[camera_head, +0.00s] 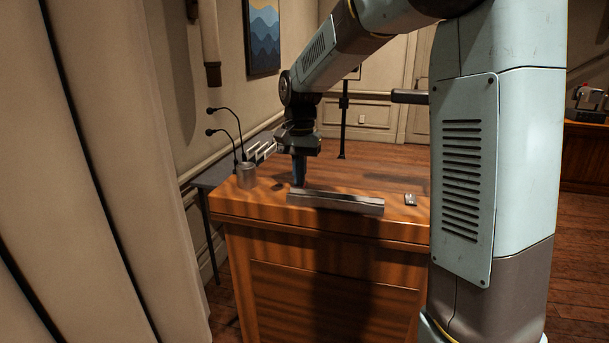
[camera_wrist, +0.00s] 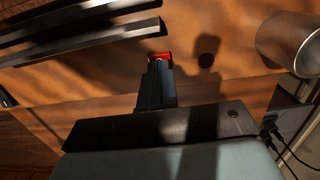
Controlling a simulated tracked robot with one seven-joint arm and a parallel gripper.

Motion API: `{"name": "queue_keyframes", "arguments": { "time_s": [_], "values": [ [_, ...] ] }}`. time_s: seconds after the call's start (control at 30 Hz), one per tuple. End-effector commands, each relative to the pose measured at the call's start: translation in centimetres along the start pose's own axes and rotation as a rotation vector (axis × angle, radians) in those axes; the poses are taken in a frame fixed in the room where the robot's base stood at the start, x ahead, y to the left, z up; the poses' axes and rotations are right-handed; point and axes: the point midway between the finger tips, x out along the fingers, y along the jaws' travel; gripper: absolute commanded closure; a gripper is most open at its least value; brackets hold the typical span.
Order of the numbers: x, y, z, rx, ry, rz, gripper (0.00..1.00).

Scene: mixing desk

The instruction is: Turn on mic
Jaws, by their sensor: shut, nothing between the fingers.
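Two thin black gooseneck microphones (camera_head: 223,122) rise at the left side of the wooden desk (camera_head: 330,243), near a grey metal cylinder (camera_head: 246,176). My gripper (camera_head: 299,183) points down to the desk top, right of the cylinder and behind a long grey bar-shaped box. In the wrist view my gripper (camera_wrist: 160,66) is shut, its tips beside or over a small red piece (camera_wrist: 160,56), perhaps a switch or button. The fingers partly hide it, and I cannot tell whether they touch. A dark round spot (camera_wrist: 208,44) lies to its right.
The long grey box (camera_head: 335,202) lies along the desk's front edge. The metal cylinder (camera_wrist: 290,42) is at the wrist view's upper right. The curtain (camera_head: 75,170) hangs left; bare desk top shows behind the box.

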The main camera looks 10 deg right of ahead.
Motion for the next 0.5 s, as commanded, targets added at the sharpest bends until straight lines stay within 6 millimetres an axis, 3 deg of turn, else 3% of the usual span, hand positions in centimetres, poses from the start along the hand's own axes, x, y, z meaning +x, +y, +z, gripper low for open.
{"name": "queue_keyframes", "arguments": {
  "time_s": [0.5],
  "values": [
    [-10.2,0.5,-0.3,0.008,0.024,-0.012,1.00]
  ]
}}
